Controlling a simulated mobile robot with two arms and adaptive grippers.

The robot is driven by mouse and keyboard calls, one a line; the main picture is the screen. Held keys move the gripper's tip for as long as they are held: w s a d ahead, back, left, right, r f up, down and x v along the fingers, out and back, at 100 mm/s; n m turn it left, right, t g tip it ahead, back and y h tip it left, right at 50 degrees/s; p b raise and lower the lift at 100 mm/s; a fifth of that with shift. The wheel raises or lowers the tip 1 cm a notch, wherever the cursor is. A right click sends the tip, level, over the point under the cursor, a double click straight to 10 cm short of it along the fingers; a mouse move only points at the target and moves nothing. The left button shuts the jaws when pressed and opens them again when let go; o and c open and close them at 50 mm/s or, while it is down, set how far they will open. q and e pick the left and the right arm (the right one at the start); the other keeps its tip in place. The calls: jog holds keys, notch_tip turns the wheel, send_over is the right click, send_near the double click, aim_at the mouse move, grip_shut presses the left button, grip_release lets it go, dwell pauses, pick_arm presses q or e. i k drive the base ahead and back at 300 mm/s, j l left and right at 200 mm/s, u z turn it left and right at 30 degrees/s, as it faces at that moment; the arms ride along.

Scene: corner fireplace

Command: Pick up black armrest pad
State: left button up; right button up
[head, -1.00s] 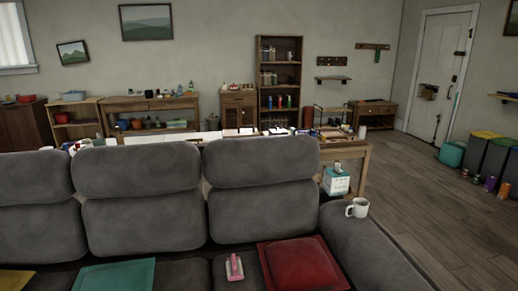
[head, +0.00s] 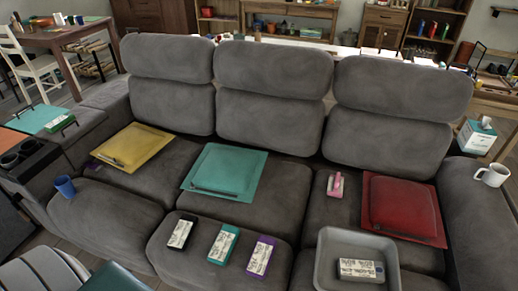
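I cannot tell for certain which thing is the black armrest pad. A small black block with a white label (head: 180,233) lies on the front of the middle seat, left of a teal one (head: 223,244) and a purple one (head: 261,257). Another dark labelled block (head: 361,270) lies in a grey tray (head: 334,244) at the front right. A black holder with two round recesses (head: 28,160) sits by the left armrest. Neither of my grippers is in view.
A white mug (head: 492,175) stands on the right armrest. A blue cup (head: 65,187) is at the left. A table and chair (head: 30,65) stand behind left.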

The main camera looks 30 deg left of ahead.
aim_at(180, 237)
jog(key=u, duration=1.7)
